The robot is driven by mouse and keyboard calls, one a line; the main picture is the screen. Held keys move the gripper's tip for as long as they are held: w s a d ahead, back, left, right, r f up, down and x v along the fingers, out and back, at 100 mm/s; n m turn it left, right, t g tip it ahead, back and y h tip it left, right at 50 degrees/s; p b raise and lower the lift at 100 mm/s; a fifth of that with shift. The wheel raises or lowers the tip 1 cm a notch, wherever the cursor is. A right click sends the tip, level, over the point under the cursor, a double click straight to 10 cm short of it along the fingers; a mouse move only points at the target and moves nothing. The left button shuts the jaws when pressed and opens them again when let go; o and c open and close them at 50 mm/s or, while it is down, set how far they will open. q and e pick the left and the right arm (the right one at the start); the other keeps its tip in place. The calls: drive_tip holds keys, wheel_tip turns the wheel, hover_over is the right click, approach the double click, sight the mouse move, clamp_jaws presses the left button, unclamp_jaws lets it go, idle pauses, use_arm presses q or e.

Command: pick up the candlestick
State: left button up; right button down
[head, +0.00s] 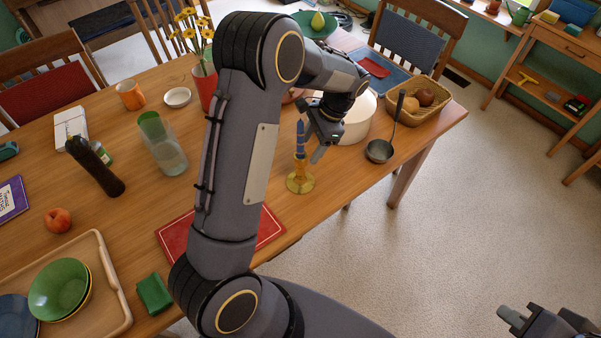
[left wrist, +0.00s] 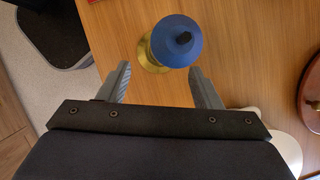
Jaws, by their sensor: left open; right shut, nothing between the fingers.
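The candlestick (head: 299,181) stands upright on the wooden table near its front edge, with a round brass base and a blue candle (head: 300,137) in it. In the left wrist view the blue candle (left wrist: 176,41) is seen from above, with the brass base (left wrist: 152,60) partly showing beneath. My left gripper (head: 318,143) is open beside the candle's upper part. In the left wrist view its fingers (left wrist: 160,82) lie on either side, just short of the candle, with nothing between them. My right gripper (head: 535,322) is at the lower right, away from the table, shut and empty.
A ladle (head: 380,150) and a fruit basket (head: 412,112) are to the right of the candlestick. A cream round pot (head: 358,118) stands close behind my left gripper. A red mat (head: 174,238) lies to the left, partly behind my arm.

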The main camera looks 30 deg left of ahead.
sight(305, 154)
use_arm(q)
drive_tip(key=shift+p+x, duration=0.3)
drive_tip(key=shift+x, duration=1.7)
drive_tip(key=shift+s+a+r, duration=0.15)
clamp_jaws()
